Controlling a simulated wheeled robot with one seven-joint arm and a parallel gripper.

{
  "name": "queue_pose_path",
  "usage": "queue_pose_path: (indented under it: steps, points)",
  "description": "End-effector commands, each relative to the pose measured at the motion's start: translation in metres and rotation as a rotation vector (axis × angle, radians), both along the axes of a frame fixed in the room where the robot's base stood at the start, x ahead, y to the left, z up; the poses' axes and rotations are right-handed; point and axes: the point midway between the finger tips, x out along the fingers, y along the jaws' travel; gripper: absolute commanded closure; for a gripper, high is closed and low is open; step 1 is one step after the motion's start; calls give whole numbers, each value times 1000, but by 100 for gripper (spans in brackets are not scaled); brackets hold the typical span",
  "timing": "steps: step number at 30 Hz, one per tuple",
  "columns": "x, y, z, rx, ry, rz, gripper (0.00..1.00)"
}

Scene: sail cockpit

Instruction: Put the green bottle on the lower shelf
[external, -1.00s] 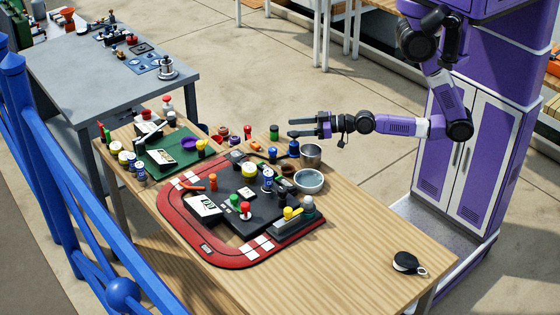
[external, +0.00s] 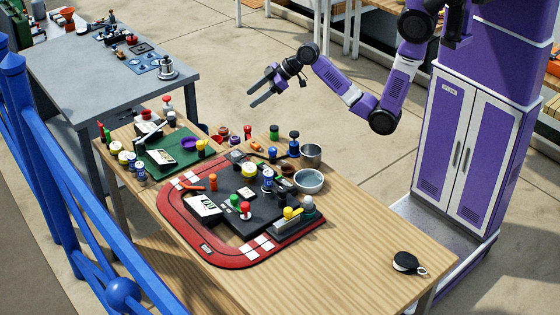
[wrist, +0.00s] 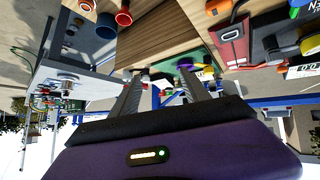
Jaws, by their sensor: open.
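A small green cylinder (external: 274,132) stands upright near the far edge of the wooden table in the external view; it may be the green bottle. Another small green-topped piece (external: 234,200) stands on the dark board; I cannot tell which is a bottle. A wooden surface below the table top (external: 165,252), at the lower left, looks like the lower shelf, mostly hidden. My gripper (external: 261,88) is open and empty, raised above and beyond the table's far edge, apart from everything. Its two fingers also show spread in the wrist view (wrist: 164,88).
A red-rimmed track mat (external: 172,220) holds many small pieces. A metal cup (external: 311,154) and a bowl (external: 308,184) stand close to the green cylinder. A blue railing (external: 70,190) runs along the left. The table's right part is bare except for a black round item (external: 405,262).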

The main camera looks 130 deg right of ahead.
Motion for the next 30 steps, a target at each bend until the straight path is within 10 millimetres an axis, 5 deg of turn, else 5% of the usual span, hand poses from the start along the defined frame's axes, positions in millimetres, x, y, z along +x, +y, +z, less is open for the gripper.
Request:
queue_pose_path:
  steps: [12, 30]
  points:
    - [-46, 79, -47, 285, 367, 281, 46]
    - [-36, 80, -84, 289, 379, 299, 46]
